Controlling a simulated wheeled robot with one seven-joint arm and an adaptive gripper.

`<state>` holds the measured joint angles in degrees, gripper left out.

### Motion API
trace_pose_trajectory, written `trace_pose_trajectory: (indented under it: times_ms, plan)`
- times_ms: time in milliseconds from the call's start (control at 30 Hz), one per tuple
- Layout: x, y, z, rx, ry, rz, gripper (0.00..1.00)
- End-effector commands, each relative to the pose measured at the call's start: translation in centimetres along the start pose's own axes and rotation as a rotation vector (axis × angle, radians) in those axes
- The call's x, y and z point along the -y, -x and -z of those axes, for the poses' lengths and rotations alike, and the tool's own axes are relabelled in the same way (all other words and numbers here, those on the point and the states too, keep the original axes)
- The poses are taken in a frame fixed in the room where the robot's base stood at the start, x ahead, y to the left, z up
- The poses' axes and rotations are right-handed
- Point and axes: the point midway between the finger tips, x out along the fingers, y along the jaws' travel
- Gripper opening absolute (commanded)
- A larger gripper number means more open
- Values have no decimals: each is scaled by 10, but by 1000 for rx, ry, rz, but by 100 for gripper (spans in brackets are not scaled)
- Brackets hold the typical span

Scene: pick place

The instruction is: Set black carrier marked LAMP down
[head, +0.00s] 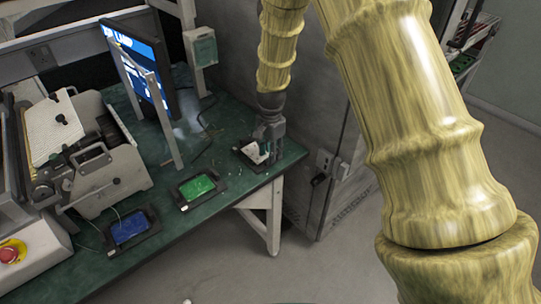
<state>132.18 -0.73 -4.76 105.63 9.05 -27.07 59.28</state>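A black carrier (245,160) with a pale insert is at the right end of the green-topped bench. My gripper (268,152) points down right at this carrier and hides part of it. The fingertips are too small and dark to tell whether they are shut on it, and I cannot tell whether the carrier rests on the bench or is slightly raised. No LAMP marking is readable on it.
On the bench (215,140), a black carrier with a green insert (198,187) and one with a blue insert (131,228) lie to the left. A monitor (140,65), a grey machine (105,175) and a red button box (35,250) stand further left. A grey cabinet (315,110) stands to the right.

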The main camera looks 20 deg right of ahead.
Motion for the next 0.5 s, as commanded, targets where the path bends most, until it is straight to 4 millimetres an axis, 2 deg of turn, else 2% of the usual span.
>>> trace_pose_trajectory:
  times_ms: [500]
  plan:
    - [0, 79, 0, -1, 0, 1, 34]
